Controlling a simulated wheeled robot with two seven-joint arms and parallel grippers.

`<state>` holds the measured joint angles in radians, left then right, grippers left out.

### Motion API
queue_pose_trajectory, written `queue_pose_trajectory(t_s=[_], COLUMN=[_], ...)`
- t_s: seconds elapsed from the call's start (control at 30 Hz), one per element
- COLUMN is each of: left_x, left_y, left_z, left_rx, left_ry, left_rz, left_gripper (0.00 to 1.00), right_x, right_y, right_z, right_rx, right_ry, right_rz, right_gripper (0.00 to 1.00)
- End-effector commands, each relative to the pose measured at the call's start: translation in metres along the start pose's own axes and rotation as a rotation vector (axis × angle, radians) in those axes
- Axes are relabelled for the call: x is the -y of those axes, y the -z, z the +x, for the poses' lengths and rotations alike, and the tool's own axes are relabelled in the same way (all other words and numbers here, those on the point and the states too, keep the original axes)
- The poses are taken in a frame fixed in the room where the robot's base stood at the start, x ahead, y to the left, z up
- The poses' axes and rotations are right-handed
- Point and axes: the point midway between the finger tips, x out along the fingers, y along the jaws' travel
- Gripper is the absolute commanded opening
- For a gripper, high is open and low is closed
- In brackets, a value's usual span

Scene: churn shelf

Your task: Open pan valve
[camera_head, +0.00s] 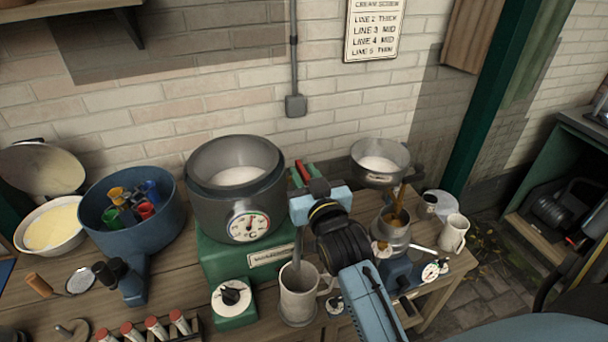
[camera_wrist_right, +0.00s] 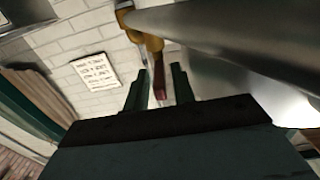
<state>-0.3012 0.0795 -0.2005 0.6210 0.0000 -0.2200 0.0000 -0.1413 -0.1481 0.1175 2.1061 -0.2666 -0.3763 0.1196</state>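A large grey pan (camera_head: 235,185) with white liquid and a dial on its front stands on a green base. My right gripper (camera_head: 302,172) is beside the pan's right side. In the right wrist view a red valve lever (camera_wrist_right: 158,82) with a brass-coloured fitting (camera_wrist_right: 146,36) lies between my right gripper's two dark green fingers (camera_wrist_right: 161,88). The fingers look apart, with a gap beside the lever. The red lever (camera_head: 303,168) also shows between the fingers in the head view. My left gripper is not in view.
A beige mug (camera_head: 298,292) stands below my right wrist. A smaller pan (camera_head: 379,163) with white liquid is to the right, near a grey pot (camera_head: 391,228) and another mug (camera_head: 453,233). A blue tub (camera_head: 132,218) stands at left. The counter is crowded.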

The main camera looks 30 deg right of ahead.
Motion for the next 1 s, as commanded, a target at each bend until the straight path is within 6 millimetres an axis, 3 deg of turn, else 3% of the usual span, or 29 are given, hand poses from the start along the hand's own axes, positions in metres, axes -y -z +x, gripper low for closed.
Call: queue_pose_trajectory(t_s=[0.03,0.2,0.63,1.0], left_x=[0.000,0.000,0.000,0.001], left_y=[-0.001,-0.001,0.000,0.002], left_z=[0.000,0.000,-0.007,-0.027], left_rx=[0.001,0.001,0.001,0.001], left_ry=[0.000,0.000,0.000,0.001], left_rz=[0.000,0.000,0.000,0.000], left_gripper=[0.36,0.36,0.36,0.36], right_x=[0.000,0.000,-0.002,-0.012], right_y=[0.000,0.000,0.002,0.002], right_z=[0.000,0.000,0.000,0.002], right_rx=[0.000,0.000,-0.002,0.001], right_ry=[0.000,0.000,0.049,0.255], right_rz=[0.000,0.000,-0.006,-0.013], right_gripper=[0.18,0.00,0.00,0.00])
